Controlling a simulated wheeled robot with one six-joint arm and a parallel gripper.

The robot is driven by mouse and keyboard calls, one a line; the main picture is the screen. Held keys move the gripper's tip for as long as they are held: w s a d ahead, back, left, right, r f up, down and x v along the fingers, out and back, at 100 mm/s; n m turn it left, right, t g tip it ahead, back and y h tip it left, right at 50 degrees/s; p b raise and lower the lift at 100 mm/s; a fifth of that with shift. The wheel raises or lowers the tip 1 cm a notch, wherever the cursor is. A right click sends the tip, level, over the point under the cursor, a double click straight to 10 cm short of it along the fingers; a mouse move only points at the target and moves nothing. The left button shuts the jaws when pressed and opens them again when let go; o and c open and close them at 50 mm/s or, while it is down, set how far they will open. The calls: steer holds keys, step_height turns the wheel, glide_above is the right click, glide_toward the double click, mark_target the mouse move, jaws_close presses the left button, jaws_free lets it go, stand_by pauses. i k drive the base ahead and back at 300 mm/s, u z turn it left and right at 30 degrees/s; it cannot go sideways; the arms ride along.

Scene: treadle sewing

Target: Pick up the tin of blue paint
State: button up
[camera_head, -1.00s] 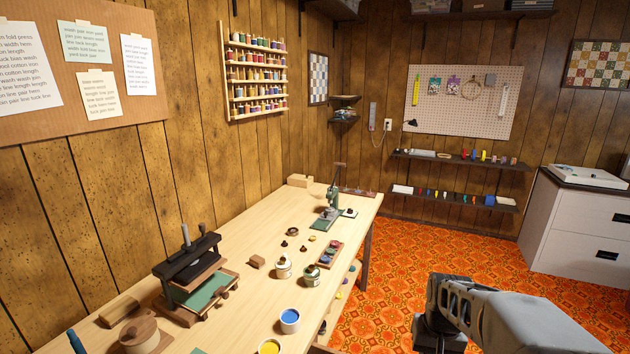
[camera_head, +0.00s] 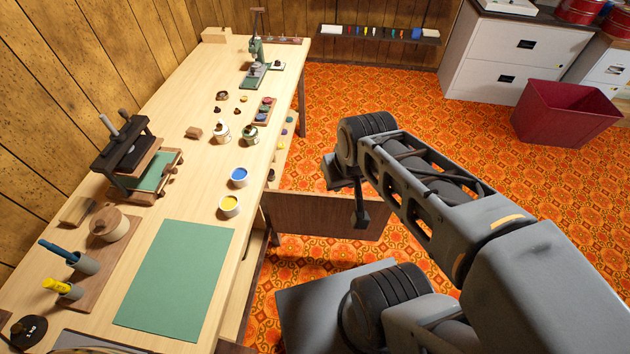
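My gripper (camera_head: 361,217) is off the table to the right of the blue tin, over the floor side. Only a dark part of it shows past my arm, so its fingers are not clear. Nothing is seen held in it.
A green mat (camera_head: 174,275) lies in front, and a small press (camera_head: 133,158) stands left. The table top between press and tins is mostly clear. A red bin (camera_head: 563,112) stands on the floor.

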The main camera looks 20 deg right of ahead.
mark_target(240, 178)
steer(key=k, duration=1)
steer(key=z, duration=1.4)
steer(key=i, duration=4.2)
steer(key=u, duration=4.6)
